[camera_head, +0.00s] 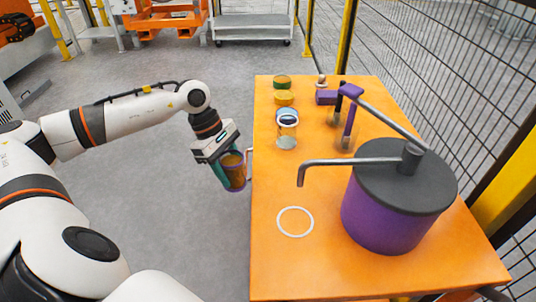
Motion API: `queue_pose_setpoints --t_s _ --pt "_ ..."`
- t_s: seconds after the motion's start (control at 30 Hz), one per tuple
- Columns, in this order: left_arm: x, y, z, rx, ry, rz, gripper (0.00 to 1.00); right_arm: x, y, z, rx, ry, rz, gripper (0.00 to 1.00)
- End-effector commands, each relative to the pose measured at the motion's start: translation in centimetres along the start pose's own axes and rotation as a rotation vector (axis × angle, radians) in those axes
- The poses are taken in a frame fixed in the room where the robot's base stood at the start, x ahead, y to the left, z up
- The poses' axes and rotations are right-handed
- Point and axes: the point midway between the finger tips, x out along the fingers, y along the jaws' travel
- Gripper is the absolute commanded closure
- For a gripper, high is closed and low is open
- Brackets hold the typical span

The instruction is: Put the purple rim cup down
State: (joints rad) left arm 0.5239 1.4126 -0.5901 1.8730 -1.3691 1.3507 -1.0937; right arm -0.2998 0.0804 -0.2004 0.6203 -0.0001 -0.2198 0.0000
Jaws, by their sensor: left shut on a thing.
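My left gripper (224,164) is shut on the purple rim cup (236,180). The cup has an orange-brown face toward me and a thin purple rim. It looks tilted and is held just left of the orange table's (270,255) left edge, with floor behind it in the picture. A white ring (295,222) is marked on the front left of the tabletop, and nothing stands in it. The gripper's fingers partly cover the cup. My right gripper is not in view.
A purple tank with a black lid (395,205) stands at the right, its grey spout reaching left above the table near the ring. A clear jar (287,133), several coloured lidded pots and a purple-handled device (347,118) stand farther back. A mesh fence runs along the right.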

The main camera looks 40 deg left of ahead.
Motion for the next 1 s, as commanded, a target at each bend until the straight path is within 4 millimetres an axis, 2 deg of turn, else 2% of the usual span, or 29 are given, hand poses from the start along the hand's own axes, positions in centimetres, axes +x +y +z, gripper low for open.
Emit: queue_pose_setpoints --t_s 0.03,0.17,0.3,0.5,0.6,0.7,1.0 --pt "-0.8 -1.3 -1.0 0.002 0.013 -0.011 0.73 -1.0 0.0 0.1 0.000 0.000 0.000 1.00" --pt "-1.8 -4.6 -3.5 0.000 0.026 -0.017 0.73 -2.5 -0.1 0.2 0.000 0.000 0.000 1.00" --pt "-2.8 -7.9 -6.8 0.001 0.024 -0.013 0.73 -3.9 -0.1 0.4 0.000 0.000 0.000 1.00" --pt "-4.0 -10.9 -10.7 0.006 0.005 0.004 0.73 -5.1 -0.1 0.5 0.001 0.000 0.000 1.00" --pt "-4.3 -11.6 -11.8 0.008 -0.004 0.010 0.73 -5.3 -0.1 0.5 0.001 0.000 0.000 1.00" --pt "-3.7 -11.8 -12.0 0.006 -0.009 0.016 0.73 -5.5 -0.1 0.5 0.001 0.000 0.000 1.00" --pt "0.9 -11.8 -10.1 0.006 -0.010 0.015 0.73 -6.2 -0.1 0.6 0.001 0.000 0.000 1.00"
